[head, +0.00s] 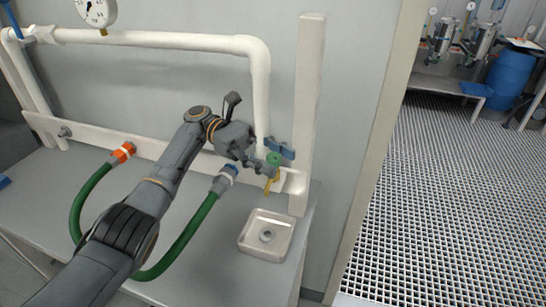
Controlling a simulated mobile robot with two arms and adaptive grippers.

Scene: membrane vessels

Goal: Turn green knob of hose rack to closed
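The green knob (273,159) sits low on the right end of the hose rack (180,41), a frame of white pipes on the wall. A yellow part hangs just below the knob. My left gripper (266,166) is at the knob, with its fingertips right beside it or touching it. The fingers partly hide the knob, and I cannot tell whether they are closed on it. A blue handle (281,148) shows just behind and above the knob. My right gripper is not in view.
A green hose (193,225) with orange and blue end fittings loops over the grey bench, partly behind my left arm. A square white tray (250,248) stands below the knob. A white post (308,110) rises close to the right. A gauge (96,12) is at upper left.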

